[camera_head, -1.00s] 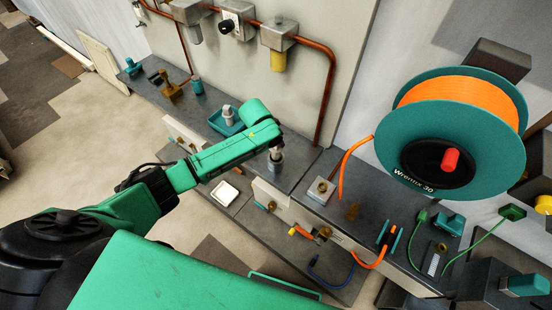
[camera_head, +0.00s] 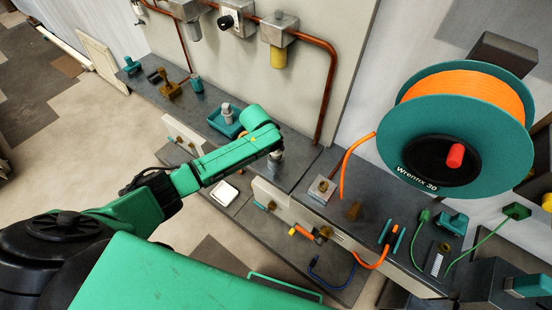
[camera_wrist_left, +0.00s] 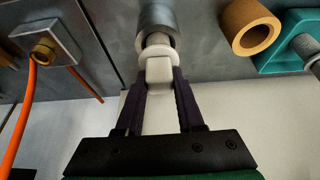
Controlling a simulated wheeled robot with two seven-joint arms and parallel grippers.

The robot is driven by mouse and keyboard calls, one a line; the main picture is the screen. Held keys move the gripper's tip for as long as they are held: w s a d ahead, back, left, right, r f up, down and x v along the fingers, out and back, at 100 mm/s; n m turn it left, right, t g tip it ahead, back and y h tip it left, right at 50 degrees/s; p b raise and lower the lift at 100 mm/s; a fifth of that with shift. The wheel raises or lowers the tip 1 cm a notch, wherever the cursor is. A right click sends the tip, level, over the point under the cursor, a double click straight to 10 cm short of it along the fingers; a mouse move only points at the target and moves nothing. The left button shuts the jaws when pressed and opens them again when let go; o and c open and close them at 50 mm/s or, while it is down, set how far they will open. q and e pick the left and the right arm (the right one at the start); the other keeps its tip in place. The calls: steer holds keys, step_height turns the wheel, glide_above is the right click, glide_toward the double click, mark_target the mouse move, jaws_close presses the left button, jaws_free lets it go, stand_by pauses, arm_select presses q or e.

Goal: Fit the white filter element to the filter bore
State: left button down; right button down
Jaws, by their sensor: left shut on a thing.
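My left gripper (camera_wrist_left: 160,88) is shut on the white filter element (camera_wrist_left: 159,68), gripping its pale block-like end between two dark fingers. In the left wrist view the element's round flange and narrower neck point at a grey metal cylinder (camera_wrist_left: 157,16). The neck meets the cylinder's near end; I cannot tell how far it goes in. The bore itself is hidden by the element. In the head view the left gripper (camera_head: 275,152) is just above this grey cylinder (camera_head: 275,167) on the bench, largely hiding the element. My right gripper is not in view.
A teal tray (camera_head: 216,124) with a pale part stands left of the gripper. A tan ring (camera_wrist_left: 250,27) is beside it. A block with a brass fitting (camera_head: 321,190) stands to the right. A large orange hose reel (camera_head: 392,150) and a copper pipe (camera_head: 326,95) rise behind the bench.

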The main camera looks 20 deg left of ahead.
arm_select(q)
steer(key=shift+f, duration=0.1)
steer(key=shift+f+b, duration=1)
steer(key=shift+f, duration=0.25)
steer(key=shift+c, duration=2.2)
jaws_free()
steer(key=shift+r, duration=0.15)
steer(key=b+v, duration=0.1)
steer(key=v, duration=1.3)
steer(key=shift+r, duration=0.15)
